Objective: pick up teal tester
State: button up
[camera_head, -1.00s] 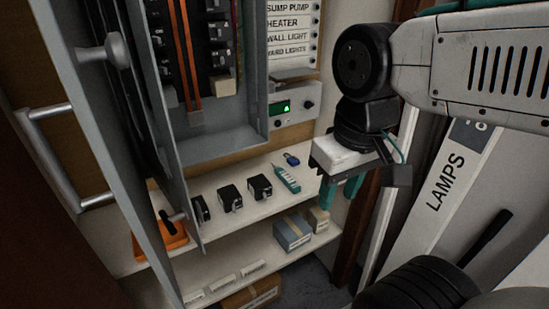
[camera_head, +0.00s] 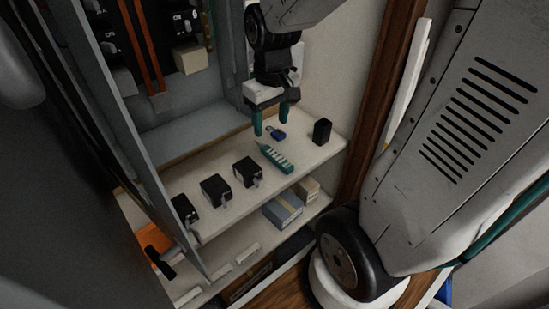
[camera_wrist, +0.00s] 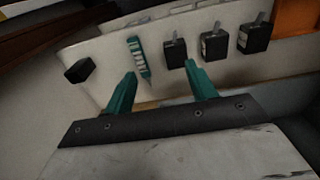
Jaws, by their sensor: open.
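The teal tester (camera_head: 275,158) lies on the white upper shelf (camera_head: 310,158), to the right of the black breakers. It has a pale band of marks and a thin tip. In the wrist view the tester (camera_wrist: 139,57) lies ahead of the fingers, between their lines and nearer the left one. My gripper (camera_head: 271,124) has teal fingers and hangs above the back of the shelf, apart from the tester. In the wrist view my gripper (camera_wrist: 160,80) is open with nothing between its fingers.
Several black breakers (camera_head: 247,171) stand left of the tester. A black block (camera_head: 322,131) stands to the right. A grey cabinet door (camera_head: 120,120) hangs open at left. Boxes (camera_head: 283,209) sit on the lower shelf.

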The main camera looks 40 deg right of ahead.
send_over(280, 159)
jog(key=shift+g, duration=0.3)
notch_tip(280, 159, down, 14)
notch_tip(280, 159, down, 8)
jog(key=shift+w, duration=0.1)
jog(key=c, duration=1.1)
